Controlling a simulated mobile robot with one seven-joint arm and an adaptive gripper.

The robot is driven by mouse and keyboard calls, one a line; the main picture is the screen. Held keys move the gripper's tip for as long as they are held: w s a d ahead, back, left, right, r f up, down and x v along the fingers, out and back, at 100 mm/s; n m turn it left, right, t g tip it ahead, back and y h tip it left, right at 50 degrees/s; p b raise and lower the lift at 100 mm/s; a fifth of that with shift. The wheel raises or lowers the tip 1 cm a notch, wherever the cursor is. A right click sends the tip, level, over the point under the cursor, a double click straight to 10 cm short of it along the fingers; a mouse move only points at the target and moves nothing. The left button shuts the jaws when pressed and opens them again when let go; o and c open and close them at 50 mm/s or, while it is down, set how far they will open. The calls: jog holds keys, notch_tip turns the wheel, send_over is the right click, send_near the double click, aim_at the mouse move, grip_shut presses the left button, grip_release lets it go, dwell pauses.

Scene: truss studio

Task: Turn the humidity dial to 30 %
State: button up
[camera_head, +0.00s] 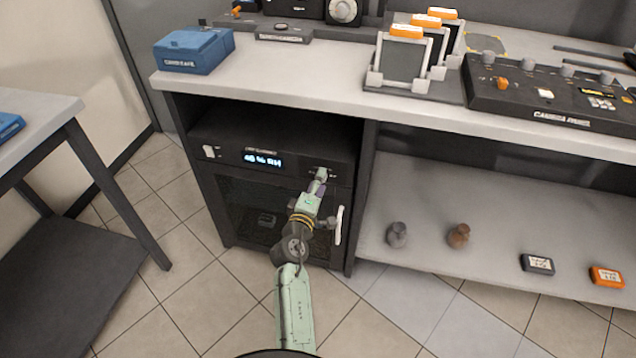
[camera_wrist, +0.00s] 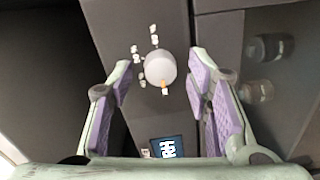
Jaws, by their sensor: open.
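The humidity dial (camera_wrist: 159,67) is a round grey-white knob on the dark cabinet front, with an orange mark on its rim and small pale labels around it. The label values are too small to read. In the head view, my gripper (camera_head: 318,184) is at the dial and covers much of it. In the wrist view, my gripper (camera_wrist: 160,64) is open, with one purple-padded finger on each side of the dial and a visible gap to both. The lit display (camera_head: 262,159) reads about 46 % RH; part of it also shows in the wrist view (camera_wrist: 167,147).
A white rocker switch (camera_head: 209,152) is left of the display. The cabinet door's pale vertical handle (camera_head: 339,225) is just below and right of my gripper. The worktop (camera_head: 290,66) overhangs above.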

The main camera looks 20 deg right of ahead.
jog(key=shift+s, duration=0.1)
jog(key=v, duration=0.7)
jog(key=shift+a, duration=0.2)
jog(key=shift+s, duration=0.15)
